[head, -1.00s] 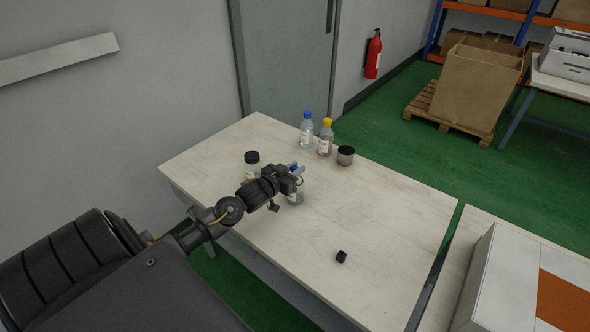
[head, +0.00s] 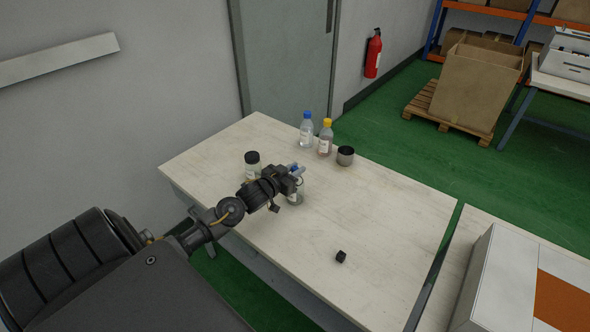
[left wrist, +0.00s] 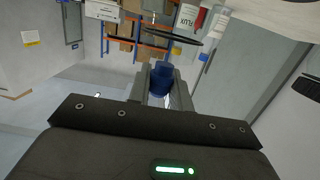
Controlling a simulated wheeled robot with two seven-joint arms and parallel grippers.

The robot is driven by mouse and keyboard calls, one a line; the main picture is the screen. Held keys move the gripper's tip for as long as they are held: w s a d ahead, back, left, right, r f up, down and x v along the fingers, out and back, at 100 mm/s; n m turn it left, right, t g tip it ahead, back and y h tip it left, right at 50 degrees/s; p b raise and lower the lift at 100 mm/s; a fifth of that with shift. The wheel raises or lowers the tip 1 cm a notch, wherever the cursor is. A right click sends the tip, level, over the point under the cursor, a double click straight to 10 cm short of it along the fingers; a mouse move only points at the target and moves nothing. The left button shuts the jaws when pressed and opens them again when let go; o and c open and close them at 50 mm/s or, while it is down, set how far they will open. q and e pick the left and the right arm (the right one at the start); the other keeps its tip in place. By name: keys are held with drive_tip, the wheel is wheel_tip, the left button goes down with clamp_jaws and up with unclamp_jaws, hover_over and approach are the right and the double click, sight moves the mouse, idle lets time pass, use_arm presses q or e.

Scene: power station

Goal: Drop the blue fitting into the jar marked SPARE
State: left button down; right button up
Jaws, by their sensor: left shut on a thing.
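My left gripper (head: 298,170) is shut on the blue fitting (left wrist: 161,77), which sits between the two fingers in the left wrist view. In the head view a bit of its blue shows at the fingertips. A clear jar with a white label (head: 297,200) stands on the table just below the gripper, partly hidden by it. Its label is too small to read, so I cannot tell if it says SPARE. A jar with a black lid (head: 252,158) stands to the left, behind my wrist. My right gripper is not in view.
A blue-capped bottle (head: 306,133), a yellow-capped bottle (head: 326,140) and a dark-topped metal cup (head: 345,156) stand at the back of the table. A small black cube (head: 341,257) lies at the front. The table's middle right is clear. A grey-white box (head: 500,275) stands at the right.

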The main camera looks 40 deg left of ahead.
use_arm(q)
drive_tip(key=shift+f, duration=0.1)
drive_tip(key=c, duration=1.2)
unclamp_jaws()
wheel_tip(320, 180, up, 12)
drive_tip(key=p, duration=1.2)
